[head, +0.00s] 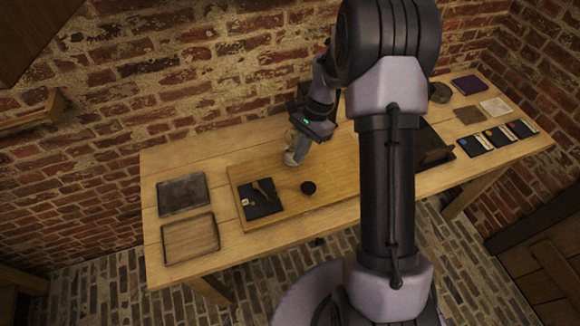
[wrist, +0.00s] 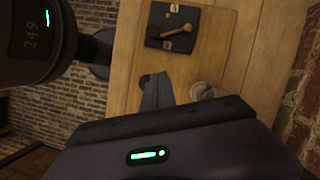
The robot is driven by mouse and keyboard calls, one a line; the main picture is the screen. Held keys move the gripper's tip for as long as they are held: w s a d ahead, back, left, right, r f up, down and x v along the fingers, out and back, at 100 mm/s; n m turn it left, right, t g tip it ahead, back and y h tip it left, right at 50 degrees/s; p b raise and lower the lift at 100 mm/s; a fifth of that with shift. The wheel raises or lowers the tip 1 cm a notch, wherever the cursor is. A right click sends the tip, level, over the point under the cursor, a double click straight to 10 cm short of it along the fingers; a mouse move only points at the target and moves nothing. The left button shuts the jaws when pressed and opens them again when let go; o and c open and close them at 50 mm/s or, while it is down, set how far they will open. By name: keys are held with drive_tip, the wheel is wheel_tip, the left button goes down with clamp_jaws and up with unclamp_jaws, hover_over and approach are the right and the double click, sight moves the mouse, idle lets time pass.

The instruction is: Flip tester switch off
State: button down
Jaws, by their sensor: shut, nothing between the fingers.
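The tester is a flat dark panel (head: 251,206) at the left end of a raised wooden board. A brown switch lever (head: 262,190) with a knob end lies slanted over it. The wrist view shows the panel (wrist: 156,25) near the top, with the lever (wrist: 172,34) tilted toward the right and a small pale label at each of two opposite edges. My gripper (head: 298,147) is shut and empty, to the right of and behind the panel, apart from it. Its fingers (wrist: 157,88) point toward the panel in the wrist view.
A pale round vessel (head: 289,158) stands beside my fingers; it also shows in the wrist view (wrist: 203,91). Two trays (head: 182,194) (head: 190,237) lie left. Cards (head: 497,137) lie right. A brick wall stands behind.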

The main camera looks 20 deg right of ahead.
sight(271, 198)
drive_tip(key=b+x, duration=0.2)
drive_tip(key=x, duration=0.6)
drive_tip(key=a, duration=0.2)
drive_tip(key=s+a+b, duration=0.1)
drive_tip(key=shift+s+f, duration=0.1)
drive_tip(key=shift+f, duration=0.25)
drive_tip(key=shift+s+a, duration=0.2)
drive_tip(key=shift+a, duration=0.25)
drive_tip(key=shift+s+a+b, duration=0.1)
drive_tip(key=shift+b, duration=0.2)
drive_tip(key=m, duration=0.1)
drive_tip(key=s+a+m+t+b, duration=0.1)
drive_tip(key=shift+s+a+m+b, duration=0.2)
drive_tip(key=shift+a+m+b, duration=0.1)
drive_tip(key=shift+m, duration=0.1)
drive_tip(key=a+m, duration=0.1)
drive_tip(key=s+m+t+b, duration=0.1)
drive_tip(key=shift+a+m, duration=0.3)
drive_tip(key=shift+a, duration=0.05)
drive_tip(key=a+m, duration=0.1)
drive_tip(key=a+m+t+b, duration=0.1)
drive_tip(key=m, duration=0.1)
drive_tip(key=shift+s+a+m, duration=0.3)
drive_tip(key=shift+a, duration=0.55)
